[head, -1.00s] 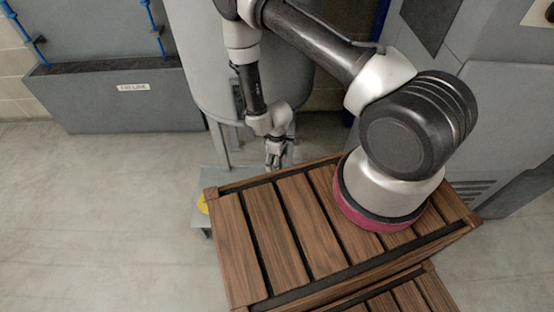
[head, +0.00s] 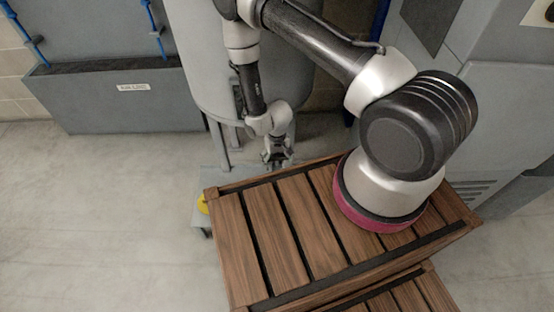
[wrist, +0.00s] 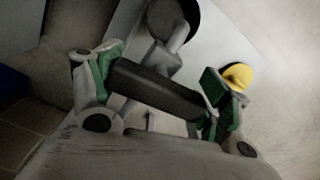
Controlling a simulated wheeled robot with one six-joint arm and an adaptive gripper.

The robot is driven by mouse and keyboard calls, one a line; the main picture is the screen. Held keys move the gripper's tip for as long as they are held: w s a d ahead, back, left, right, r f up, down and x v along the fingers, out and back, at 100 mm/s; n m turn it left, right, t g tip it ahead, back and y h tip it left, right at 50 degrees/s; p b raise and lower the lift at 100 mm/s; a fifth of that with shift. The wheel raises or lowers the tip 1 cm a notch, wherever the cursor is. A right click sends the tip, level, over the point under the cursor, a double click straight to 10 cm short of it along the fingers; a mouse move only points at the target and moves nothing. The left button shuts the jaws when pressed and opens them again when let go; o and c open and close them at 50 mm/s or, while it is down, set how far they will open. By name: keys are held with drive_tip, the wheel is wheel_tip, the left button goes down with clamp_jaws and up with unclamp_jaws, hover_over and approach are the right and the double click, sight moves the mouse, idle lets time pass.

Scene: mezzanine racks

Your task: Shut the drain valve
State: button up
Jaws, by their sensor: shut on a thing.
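In the wrist view a dark bar, which looks like the drain valve handle (wrist: 158,90), lies crosswise between the green-padded fingers of my gripper (wrist: 158,82). The fingers are shut on the bar from both ends. A grey fitting (wrist: 160,58) shows just behind the bar. In the head view my gripper (head: 275,158) is low in front of the grey tank (head: 215,85), just past the far edge of the wooden slatted top. The handle is too small and covered there to make out, and how far the valve is turned cannot be told.
The wooden slatted top (head: 290,238) fills the near middle, under my arm. A yellow round thing (head: 202,204) shows at its left edge and also in the wrist view (wrist: 238,75). A grey trough (head: 120,98) stands at the back left. The floor at left is clear.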

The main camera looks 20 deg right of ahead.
sight(277, 155)
drive_tip(key=shift+s+m, duration=0.1)
drive_tip(key=shift+m, duration=0.5)
drive_tip(key=o, duration=1.1)
drive_tip(key=shift+c, duration=0.2)
wheel_tip(277, 155, up, 12)
